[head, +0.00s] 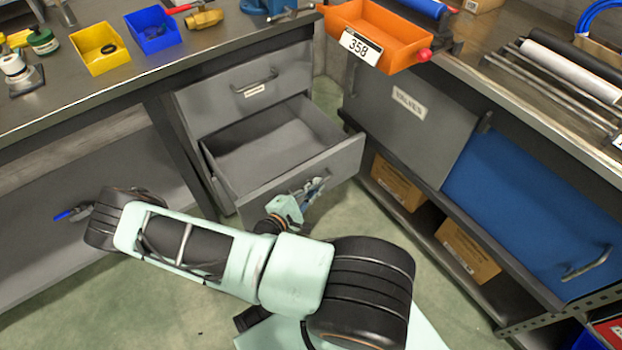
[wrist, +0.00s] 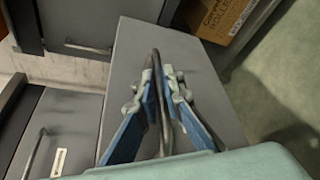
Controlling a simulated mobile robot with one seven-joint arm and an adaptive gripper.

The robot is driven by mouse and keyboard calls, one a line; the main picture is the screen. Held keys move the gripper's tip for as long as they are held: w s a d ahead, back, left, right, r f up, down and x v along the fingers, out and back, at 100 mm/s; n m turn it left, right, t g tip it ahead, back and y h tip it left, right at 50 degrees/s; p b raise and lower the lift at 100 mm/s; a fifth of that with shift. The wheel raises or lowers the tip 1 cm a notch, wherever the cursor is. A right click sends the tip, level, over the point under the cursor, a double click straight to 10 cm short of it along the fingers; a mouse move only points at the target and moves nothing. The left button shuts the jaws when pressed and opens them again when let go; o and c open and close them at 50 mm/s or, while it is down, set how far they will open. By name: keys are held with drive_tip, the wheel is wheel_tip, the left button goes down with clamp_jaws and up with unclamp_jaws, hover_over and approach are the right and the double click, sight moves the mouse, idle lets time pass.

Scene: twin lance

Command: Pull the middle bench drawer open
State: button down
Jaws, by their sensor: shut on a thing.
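The bench's middle drawer (head: 345,163) is grey and stands pulled well out in the head view, with its empty inside showing. My gripper (head: 312,188) is at the front of this drawer. In the wrist view my gripper (wrist: 167,92) has its two blue fingers on either side of the drawer's bar handle (wrist: 158,65), shut on it. The drawer front (wrist: 128,60) shows behind the fingers. In the head view my gripper and arm hide most of the handle.
A closed upper drawer (head: 250,85) sits above the open one. The right-hand cabinet has a grey panel (head: 405,115), a blue sliding door (head: 525,205) and cardboard boxes (head: 398,183) below. The open drawer's right front corner is close to this cabinet. Green floor is clear below.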

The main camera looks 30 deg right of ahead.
drive_tip(key=shift+s+d+p, duration=0.1)
drive_tip(key=shift+s+p, duration=0.5)
drive_tip(key=shift+s, duration=1.55)
drive_tip(key=c, duration=2.3)
unclamp_jaws()
drive_tip(key=v, duration=1.2)
drive_tip(key=shift+s, duration=0.1)
